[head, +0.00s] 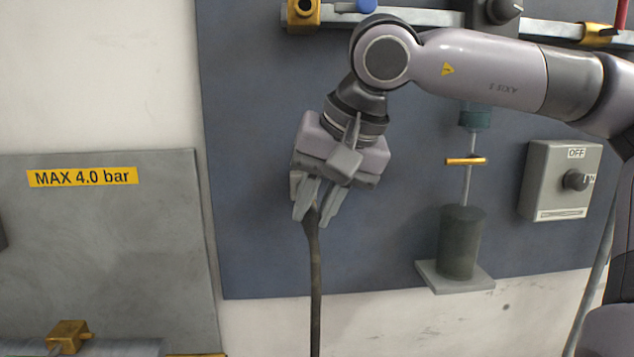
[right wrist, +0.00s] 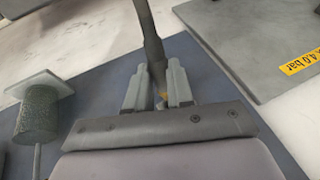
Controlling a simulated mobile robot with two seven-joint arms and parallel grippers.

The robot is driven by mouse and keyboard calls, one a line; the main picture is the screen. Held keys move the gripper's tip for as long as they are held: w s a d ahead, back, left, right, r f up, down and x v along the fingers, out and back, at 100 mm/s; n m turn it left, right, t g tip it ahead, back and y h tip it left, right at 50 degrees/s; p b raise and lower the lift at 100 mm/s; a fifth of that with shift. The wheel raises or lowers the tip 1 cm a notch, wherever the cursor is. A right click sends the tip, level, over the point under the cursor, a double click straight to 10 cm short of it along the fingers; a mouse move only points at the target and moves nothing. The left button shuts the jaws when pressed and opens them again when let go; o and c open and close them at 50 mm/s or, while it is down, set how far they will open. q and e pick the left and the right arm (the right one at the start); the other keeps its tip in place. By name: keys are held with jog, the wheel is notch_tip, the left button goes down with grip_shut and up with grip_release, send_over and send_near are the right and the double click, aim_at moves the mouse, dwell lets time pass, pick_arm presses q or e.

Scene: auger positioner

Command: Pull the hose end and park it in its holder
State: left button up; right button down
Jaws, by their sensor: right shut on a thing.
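The dark hose (head: 315,290) hangs almost straight down from my right gripper (head: 316,203), in front of the blue-grey wall panel. My right gripper points downward and is shut on the hose's upper end, which is mostly hidden between the fingers. In the right wrist view the hose (right wrist: 149,35) runs out from between the two grey fingertips (right wrist: 158,82), and a small yellowish bit shows between them. I cannot tell which fitting in view, if any, is the hose's holder. My left gripper is not in view.
Right of the gripper, a dark green cylinder (head: 460,245) stands on a grey plate below a thin rod with a brass crosspiece (head: 466,161). A switch box (head: 560,180) is farther right. A rail (head: 425,17) crosses the top. A grey panel (head: 105,250) is at left.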

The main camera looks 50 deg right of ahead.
jog(key=shift+w+d+p, duration=0.5)
jog(key=shift+w+d, duration=0.05)
jog(key=shift+w, duration=0.1)
jog(key=shift+p, duration=0.45)
dwell(1.3)
jog(key=shift+w+d+r+p, duration=0.1)
jog(key=shift+w+d+p, duration=0.65)
jog(key=shift+w+d, duration=0.3)
dwell(0.5)
jog(key=shift+w, duration=0.2)
jog(key=c, duration=0.9)
grip_release()
